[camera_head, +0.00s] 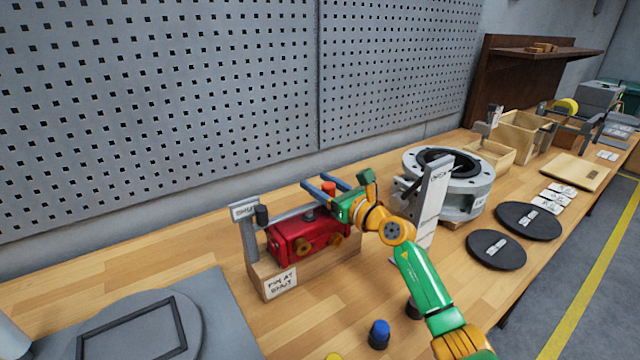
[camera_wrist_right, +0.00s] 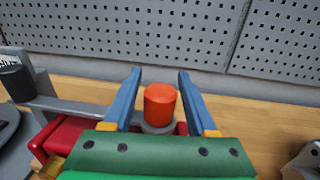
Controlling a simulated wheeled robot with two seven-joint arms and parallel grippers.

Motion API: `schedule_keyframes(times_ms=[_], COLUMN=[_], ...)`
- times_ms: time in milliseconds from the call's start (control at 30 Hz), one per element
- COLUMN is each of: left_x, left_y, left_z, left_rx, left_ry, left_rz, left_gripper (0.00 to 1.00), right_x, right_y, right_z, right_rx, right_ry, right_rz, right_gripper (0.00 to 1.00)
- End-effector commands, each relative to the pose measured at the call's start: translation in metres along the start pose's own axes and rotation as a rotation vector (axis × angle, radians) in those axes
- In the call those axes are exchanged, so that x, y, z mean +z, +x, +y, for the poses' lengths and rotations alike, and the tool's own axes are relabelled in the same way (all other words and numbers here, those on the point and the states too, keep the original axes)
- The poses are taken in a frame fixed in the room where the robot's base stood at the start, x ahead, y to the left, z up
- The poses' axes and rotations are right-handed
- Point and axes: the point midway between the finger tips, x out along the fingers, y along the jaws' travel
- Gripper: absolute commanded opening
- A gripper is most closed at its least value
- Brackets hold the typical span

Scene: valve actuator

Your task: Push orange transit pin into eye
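The orange transit pin (camera_head: 328,188) stands at the right end of the grey bar over the red actuator (camera_head: 306,236). In the right wrist view the pin's orange cap (camera_wrist_right: 160,103) is upright above a grey round eye (camera_wrist_right: 158,129). How deep its shaft sits in the eye is hidden. My right gripper (camera_head: 315,180) reaches in from the right. In the right wrist view its blue fingers (camera_wrist_right: 159,74) are spread, one on each side of the cap, with a visible gap to each side. My left gripper is not in view.
A post with a sign (camera_head: 244,211) stands left of the actuator. A wooden block (camera_head: 258,272) labelled "PIN AT SHUT" is under it. A grey round valve body (camera_head: 478,190) and upright plate (camera_head: 432,205) stand to the right. A blue-topped knob (camera_head: 379,333) is in front. The pegboard (camera_head: 160,110) rises behind.

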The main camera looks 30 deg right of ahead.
Motion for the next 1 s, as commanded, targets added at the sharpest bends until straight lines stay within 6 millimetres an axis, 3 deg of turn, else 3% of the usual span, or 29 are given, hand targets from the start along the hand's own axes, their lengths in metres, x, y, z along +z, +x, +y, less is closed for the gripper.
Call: schedule_keyframes(times_ms=[367, 700, 1000], left_x=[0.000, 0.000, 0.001], left_y=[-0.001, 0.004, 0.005], left_z=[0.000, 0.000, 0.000], left_rx=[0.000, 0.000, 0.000], left_ry=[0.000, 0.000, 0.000], left_rz=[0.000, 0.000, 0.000], left_gripper=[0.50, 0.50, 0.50], right_x=[0.000, -0.003, 0.000], right_y=[-0.004, -0.059, -0.071], right_z=[-0.001, 0.000, 0.000], right_rx=[-0.001, -0.001, 0.000], right_ry=[0.000, -0.002, 0.000], right_rz=[0.000, 0.002, 0.000], right_gripper=[0.72, 0.72, 0.72])
